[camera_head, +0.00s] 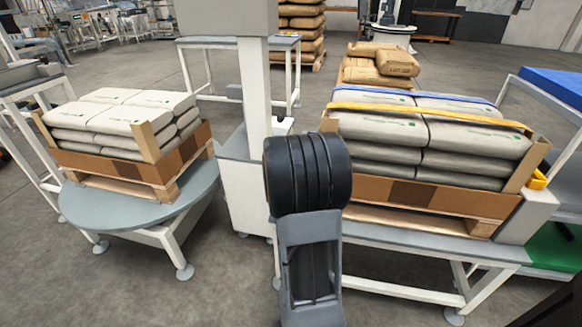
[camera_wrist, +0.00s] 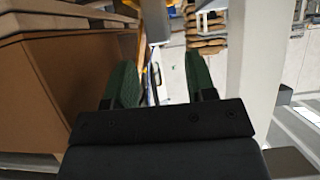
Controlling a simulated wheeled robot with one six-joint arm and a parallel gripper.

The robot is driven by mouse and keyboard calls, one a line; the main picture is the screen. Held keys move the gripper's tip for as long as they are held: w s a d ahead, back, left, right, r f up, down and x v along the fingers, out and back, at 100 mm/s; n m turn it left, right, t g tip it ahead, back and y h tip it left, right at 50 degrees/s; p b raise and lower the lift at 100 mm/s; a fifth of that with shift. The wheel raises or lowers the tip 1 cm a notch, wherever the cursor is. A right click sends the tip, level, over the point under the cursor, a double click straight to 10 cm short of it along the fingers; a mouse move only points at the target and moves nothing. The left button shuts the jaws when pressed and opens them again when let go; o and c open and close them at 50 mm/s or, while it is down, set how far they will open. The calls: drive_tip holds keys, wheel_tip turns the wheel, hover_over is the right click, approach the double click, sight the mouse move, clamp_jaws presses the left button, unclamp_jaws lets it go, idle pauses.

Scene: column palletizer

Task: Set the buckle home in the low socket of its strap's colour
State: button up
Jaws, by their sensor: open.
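A yellow strap (camera_head: 430,112) and a blue strap (camera_head: 415,94) run across the top of the bags on the right-hand pallet. A small yellow part (camera_head: 537,180) shows at that load's right end; I cannot tell whether it is the buckle or a socket. My gripper (camera_wrist: 163,75) shows in the wrist view, its two green-padded fingers apart and no object clearly held. A thin yellow strip (camera_wrist: 147,72) appears between the fingers, seemingly beyond them. The gripper is out of sight in the head view. No buckle seated in a socket can be made out.
Grey bags (camera_head: 470,140) sit in a cardboard tray (camera_head: 400,192) on the right-hand pallet. In the wrist view a brown cardboard wall (camera_wrist: 35,90) stands close on the left. A second load (camera_head: 120,120) rests on a round table (camera_head: 120,212) at left.

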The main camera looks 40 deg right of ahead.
drive_tip(key=shift+p+v, duration=0.8)
drive_tip(key=shift+v, duration=1.7)
drive_tip(key=shift+a+r, duration=0.1)
